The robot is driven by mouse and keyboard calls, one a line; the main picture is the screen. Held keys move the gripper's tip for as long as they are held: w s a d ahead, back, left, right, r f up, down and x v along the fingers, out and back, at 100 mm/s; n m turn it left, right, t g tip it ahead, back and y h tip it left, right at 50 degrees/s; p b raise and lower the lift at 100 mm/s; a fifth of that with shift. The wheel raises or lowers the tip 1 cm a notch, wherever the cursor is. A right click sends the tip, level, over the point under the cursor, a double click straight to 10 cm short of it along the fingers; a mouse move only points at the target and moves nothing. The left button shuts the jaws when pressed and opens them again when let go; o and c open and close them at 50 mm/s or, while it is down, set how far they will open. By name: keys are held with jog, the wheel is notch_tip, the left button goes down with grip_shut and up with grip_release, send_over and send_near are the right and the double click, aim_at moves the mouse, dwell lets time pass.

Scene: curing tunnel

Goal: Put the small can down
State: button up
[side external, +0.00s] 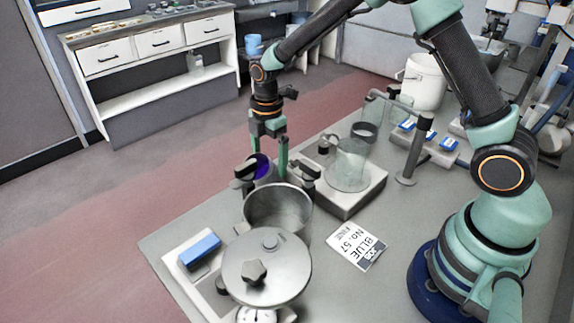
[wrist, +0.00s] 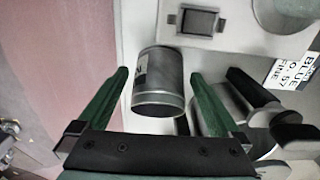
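The small can (side external: 262,170) is a grey metal can with a pale label on its side and a purple-blue top or inside. It stands at the table's left edge, behind the large pot. In the wrist view the can (wrist: 158,85) lies between the fingers of my gripper (wrist: 160,76), with a gap visible on each side. My gripper (side external: 270,162) points down over the can with its green fingers apart. The can's base is partly hidden in the side external view.
An open metal pot (side external: 278,213) with black handles stands close in front of the can. A lidded vessel (side external: 266,268) is nearer. A glass beaker (side external: 348,165) on a grey plate stands right of it. A "BLUE" card (side external: 357,246) lies on the table.

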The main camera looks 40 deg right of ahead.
jog(key=shift+r, duration=0.1)
notch_tip(320, 180, up, 12)
jog(key=s+d+r+m+t, duration=0.3)
jog(key=s+r+m, duration=0.5)
jog(key=s+d+f+m+t, duration=0.1)
jog(key=s+d+m+t, duration=0.1)
jog(key=s+m, duration=0.7)
jog(key=shift+m+t, duration=0.3)
jog(key=shift+m, duration=0.2)
